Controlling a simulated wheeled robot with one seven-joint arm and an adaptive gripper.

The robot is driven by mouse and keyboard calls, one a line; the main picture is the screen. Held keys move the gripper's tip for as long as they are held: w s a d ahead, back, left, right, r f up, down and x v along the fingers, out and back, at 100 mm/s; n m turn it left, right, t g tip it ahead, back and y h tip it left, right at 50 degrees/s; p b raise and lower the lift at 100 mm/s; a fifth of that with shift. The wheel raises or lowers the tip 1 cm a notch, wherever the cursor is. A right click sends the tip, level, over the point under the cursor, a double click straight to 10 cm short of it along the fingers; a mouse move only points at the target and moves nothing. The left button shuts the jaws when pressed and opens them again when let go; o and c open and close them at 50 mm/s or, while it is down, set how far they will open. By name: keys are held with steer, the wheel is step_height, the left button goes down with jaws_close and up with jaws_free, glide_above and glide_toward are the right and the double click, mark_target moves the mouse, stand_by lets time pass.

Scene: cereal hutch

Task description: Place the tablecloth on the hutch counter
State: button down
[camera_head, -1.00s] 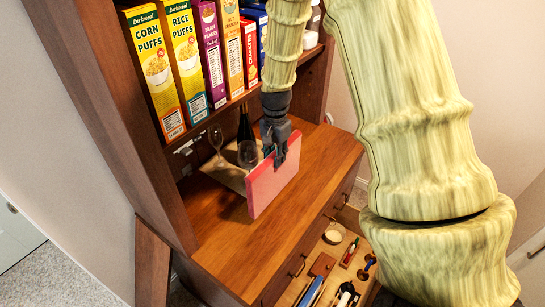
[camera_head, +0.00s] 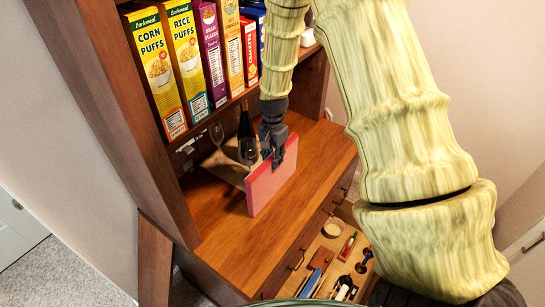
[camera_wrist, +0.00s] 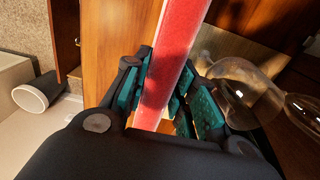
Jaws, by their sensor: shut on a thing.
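The tablecloth (camera_head: 270,186) is a folded pinkish-red flat block, held upright on its edge at the hutch counter (camera_head: 235,245). Its lower edge looks at or very close to the wooden surface; I cannot tell if it touches. My gripper (camera_head: 275,150) is shut on its upper edge from above. In the wrist view the red tablecloth (camera_wrist: 175,50) runs between the teal finger pads of my gripper (camera_wrist: 170,108). The tablecloth hides part of the tray behind it.
A tray (camera_head: 222,168) with wine glasses (camera_head: 247,152) and a dark bottle (camera_head: 245,125) stands left of the tablecloth. Cereal boxes (camera_head: 160,75) fill the shelf above. An open drawer (camera_head: 325,265) with several small items lies below the counter. The counter's front left is clear.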

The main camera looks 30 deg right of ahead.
steer(key=shift+f, duration=0.1)
steer(key=c, duration=1.2)
jaws_free()
steer(key=shift+o, duration=0.2)
step_height(320, 180, up, 12)
steer(key=b, duration=0.4)
